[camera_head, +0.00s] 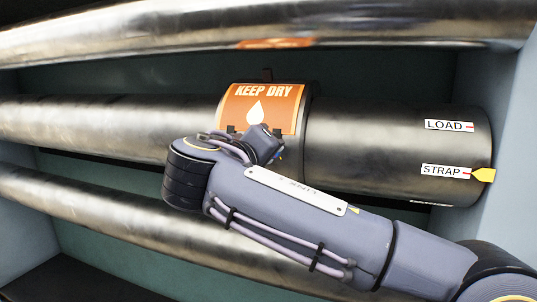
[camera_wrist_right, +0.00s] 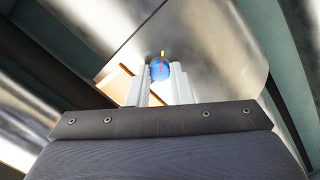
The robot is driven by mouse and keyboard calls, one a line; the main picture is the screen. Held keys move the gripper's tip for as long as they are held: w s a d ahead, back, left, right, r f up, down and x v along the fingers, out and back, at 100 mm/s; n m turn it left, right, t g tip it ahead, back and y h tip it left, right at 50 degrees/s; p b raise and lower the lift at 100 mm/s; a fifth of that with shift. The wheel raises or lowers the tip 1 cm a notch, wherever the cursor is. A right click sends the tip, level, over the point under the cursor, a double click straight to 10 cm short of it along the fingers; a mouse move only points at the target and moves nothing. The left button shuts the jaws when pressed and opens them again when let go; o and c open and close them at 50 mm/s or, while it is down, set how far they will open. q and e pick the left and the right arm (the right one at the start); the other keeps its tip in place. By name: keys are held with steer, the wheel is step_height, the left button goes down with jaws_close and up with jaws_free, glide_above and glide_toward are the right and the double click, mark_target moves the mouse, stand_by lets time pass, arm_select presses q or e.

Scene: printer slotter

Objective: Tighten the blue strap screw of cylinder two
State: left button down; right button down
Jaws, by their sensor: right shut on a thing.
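The blue strap screw (camera_wrist_right: 158,72) shows in the right wrist view as a small round blue knob with a red and yellow mark on it. My right gripper (camera_wrist_right: 162,80) is shut on it, one pale finger on each side. In the head view my right arm comes in from the right and its hand (camera_head: 262,143) is at the middle metal cylinder (camera_head: 380,150), just below the orange KEEP DRY label (camera_head: 262,105). The screw and the fingertips are hidden there behind the arm. My left gripper is in neither view.
LOAD (camera_head: 446,125) and STRAP (camera_head: 444,171) labels sit at the cylinder's right end; a yellow pointer (camera_head: 484,174) is beside STRAP. Another metal cylinder (camera_head: 150,32) runs above and one (camera_head: 100,215) below. Pale blue-green walls enclose them, leaving narrow gaps.

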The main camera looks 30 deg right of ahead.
steer(key=c, duration=1.3)
jaws_free()
steer(key=shift+a, duration=0.1)
steer(key=p+v, duration=0.1)
steer(key=v, duration=0.6)
steer(key=shift+s+a, duration=0.25)
